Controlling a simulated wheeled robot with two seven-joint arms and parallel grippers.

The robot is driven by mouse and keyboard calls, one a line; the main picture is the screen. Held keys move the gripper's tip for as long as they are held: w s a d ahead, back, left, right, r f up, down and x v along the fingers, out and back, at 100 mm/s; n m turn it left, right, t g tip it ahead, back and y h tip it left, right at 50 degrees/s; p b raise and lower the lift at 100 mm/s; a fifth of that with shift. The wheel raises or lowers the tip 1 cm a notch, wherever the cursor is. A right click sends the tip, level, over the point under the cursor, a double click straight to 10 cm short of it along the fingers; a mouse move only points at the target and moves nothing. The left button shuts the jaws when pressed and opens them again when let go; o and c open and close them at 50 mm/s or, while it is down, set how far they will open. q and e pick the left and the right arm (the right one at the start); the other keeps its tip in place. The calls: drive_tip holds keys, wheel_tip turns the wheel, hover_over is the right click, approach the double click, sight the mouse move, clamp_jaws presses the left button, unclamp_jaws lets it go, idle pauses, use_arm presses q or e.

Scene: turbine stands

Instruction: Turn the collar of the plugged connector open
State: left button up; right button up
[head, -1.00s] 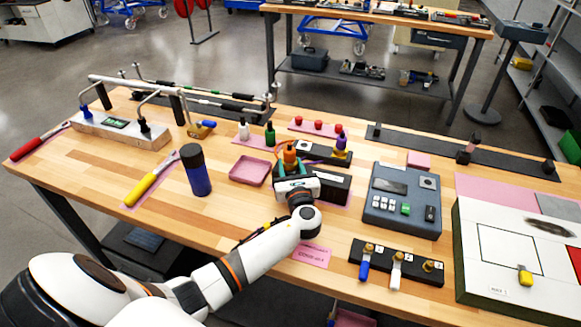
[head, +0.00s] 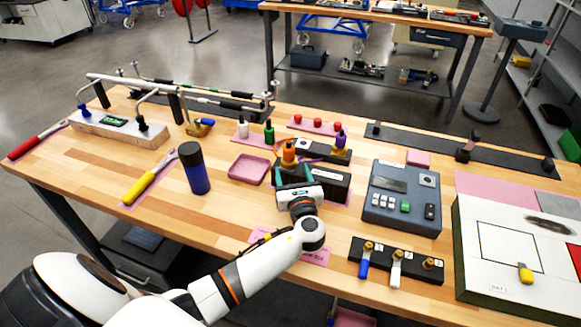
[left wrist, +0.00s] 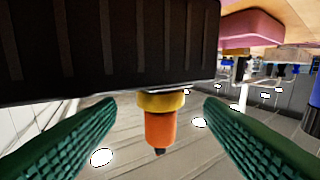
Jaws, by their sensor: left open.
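The plugged connector with an orange body (head: 288,152) stands upright at the near left end of a black box (head: 325,184). In the left wrist view, which looks upside down, its orange body (left wrist: 160,128) and yellow collar (left wrist: 161,101) meet the dark ribbed box (left wrist: 100,45). My left gripper (head: 294,170) is open on the near side of the connector. Its green fingers (left wrist: 160,112) lie on either side of the connector, with clear gaps and no contact visible. In the head view the fingers partly hide the connector's lower part. My right gripper is not in view.
A purple connector (head: 340,139) stands behind on another dark block. A pink tray (head: 249,169) and a blue bottle (head: 195,168) are to the left. A grey instrument box (head: 402,198) is to the right, and a valve strip (head: 396,261) nearer.

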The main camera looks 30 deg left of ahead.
use_arm(q)
drive_tip(key=b+v, duration=0.1)
drive_tip(key=v, duration=0.7)
drive_tip(key=shift+s+d+r, duration=0.1)
drive_tip(key=shift+s+d, duration=0.05)
